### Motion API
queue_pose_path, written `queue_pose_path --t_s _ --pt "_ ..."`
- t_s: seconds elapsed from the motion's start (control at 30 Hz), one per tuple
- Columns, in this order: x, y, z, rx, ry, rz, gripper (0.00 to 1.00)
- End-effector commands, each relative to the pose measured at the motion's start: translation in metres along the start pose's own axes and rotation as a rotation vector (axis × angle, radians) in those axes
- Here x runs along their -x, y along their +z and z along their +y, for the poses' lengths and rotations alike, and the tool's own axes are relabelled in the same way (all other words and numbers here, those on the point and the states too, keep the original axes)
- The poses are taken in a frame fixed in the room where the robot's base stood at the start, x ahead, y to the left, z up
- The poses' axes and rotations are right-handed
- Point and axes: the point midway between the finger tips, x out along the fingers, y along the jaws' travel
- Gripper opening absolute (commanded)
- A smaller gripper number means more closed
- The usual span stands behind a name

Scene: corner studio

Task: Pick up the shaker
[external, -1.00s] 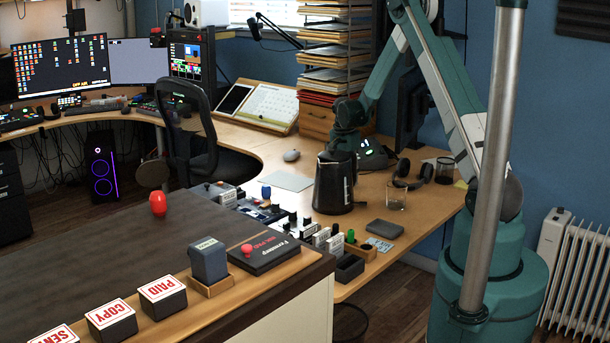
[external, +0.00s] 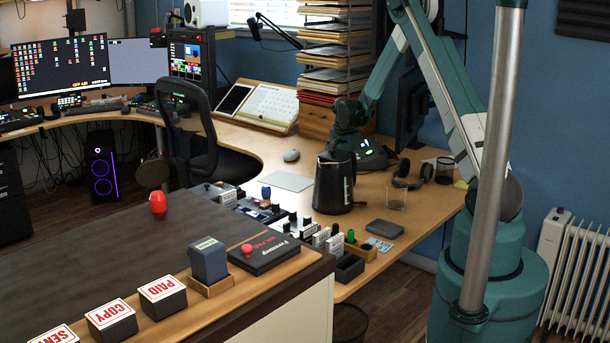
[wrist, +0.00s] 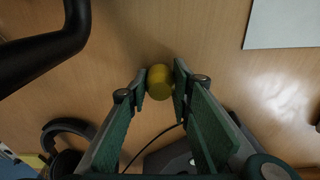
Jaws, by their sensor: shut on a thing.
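A yellow, round-topped thing, seemingly the shaker (wrist: 159,83), stands between my fingertips in the wrist view. My gripper (wrist: 160,88) is shut on it, one finger on each side. Its height above the wooden desk cannot be told. In the external view the shaker does not show. The lower part of my gripper is hidden there behind the black kettle.
The black kettle (external: 332,183) stands close by, and its handle (wrist: 62,48) juts into the wrist view. Headphones (external: 414,174), a glass (external: 396,198) and a desk phone (external: 371,155) are near. A pale sheet (external: 288,181) lies left of the kettle.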

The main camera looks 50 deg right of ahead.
Motion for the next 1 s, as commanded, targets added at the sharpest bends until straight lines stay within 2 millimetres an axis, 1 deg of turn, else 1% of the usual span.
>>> queue_pose_path --t_s 0.17,0.37,0.57,0.8,1.0 --pt "0.002 0.0 0.0 0.0 0.0 0.0 0.11" --pt "0.014 -0.002 0.0 0.0 0.0 0.0 0.11" --pt "0.039 -0.005 0.0 0.0 0.0 0.0 0.11" --pt "0.075 -0.009 0.0 0.0 0.0 0.0 0.11" --pt "0.094 -0.011 0.0 0.0 0.0 0.0 0.11"
